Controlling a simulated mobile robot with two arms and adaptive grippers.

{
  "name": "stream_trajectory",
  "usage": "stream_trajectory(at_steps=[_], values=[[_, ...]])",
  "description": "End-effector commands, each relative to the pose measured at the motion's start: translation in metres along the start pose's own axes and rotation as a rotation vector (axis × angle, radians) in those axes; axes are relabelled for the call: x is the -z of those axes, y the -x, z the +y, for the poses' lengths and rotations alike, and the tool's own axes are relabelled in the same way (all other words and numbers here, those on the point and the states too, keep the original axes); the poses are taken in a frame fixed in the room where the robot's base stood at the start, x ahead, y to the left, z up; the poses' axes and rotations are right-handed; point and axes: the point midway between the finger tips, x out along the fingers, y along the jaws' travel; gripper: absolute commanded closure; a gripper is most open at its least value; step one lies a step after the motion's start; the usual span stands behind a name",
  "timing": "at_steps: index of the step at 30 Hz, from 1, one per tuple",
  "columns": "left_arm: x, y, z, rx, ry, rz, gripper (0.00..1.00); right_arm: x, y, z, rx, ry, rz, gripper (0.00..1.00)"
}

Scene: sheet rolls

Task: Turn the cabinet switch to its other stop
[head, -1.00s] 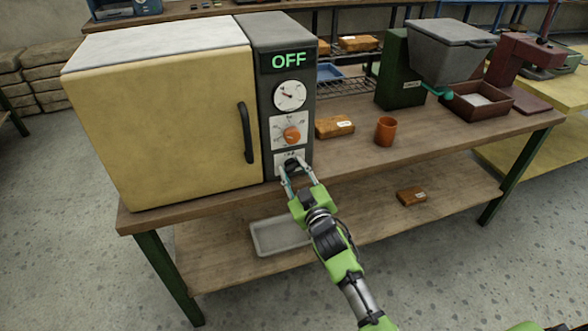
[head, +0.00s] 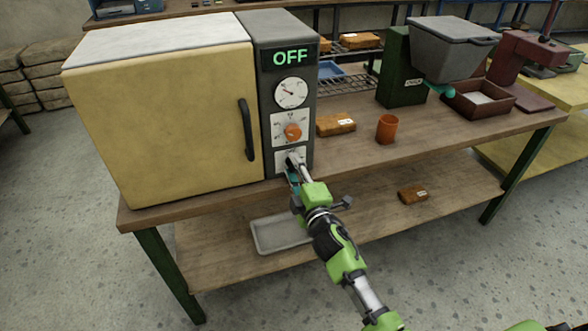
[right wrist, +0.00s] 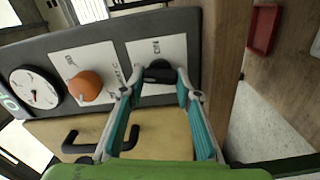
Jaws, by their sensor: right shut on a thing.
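The cabinet (head: 165,110) has a cream door with a black handle and a dark control column with a green OFF display (head: 290,57). The black switch (right wrist: 160,73) sits on the lowest white plate (head: 282,156) of that column. My right gripper (head: 293,166) is at this plate and hides most of the switch in the head view. In the right wrist view my right gripper (right wrist: 160,80) has its fingertips on either side of the switch, shut on it. My left gripper is not in view.
An orange knob (head: 292,132) and a dial (head: 291,93) sit above the switch. A grey tray (head: 279,240) lies on the lower shelf.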

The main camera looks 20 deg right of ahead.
Motion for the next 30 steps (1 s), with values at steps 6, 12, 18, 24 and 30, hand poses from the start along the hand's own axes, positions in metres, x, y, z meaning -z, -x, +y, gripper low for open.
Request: stream_trajectory(at_steps=[6,12,18,24,30], values=[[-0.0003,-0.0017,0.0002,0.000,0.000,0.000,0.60,-0.0006,0.0003,-0.0020,0.002,0.127,-0.001,0.91],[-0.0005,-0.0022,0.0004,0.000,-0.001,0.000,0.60,-0.0001,0.0004,-0.0023,0.003,0.192,0.000,0.91],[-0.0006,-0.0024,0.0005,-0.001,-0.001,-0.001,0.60,0.0001,0.0004,-0.0024,0.003,0.217,0.000,0.91],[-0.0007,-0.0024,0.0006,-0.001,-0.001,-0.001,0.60,0.0001,0.0005,-0.0025,0.003,0.220,0.000,0.91],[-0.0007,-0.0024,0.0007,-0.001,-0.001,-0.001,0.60,0.0000,0.0005,-0.0027,0.003,0.218,0.000,0.62]])
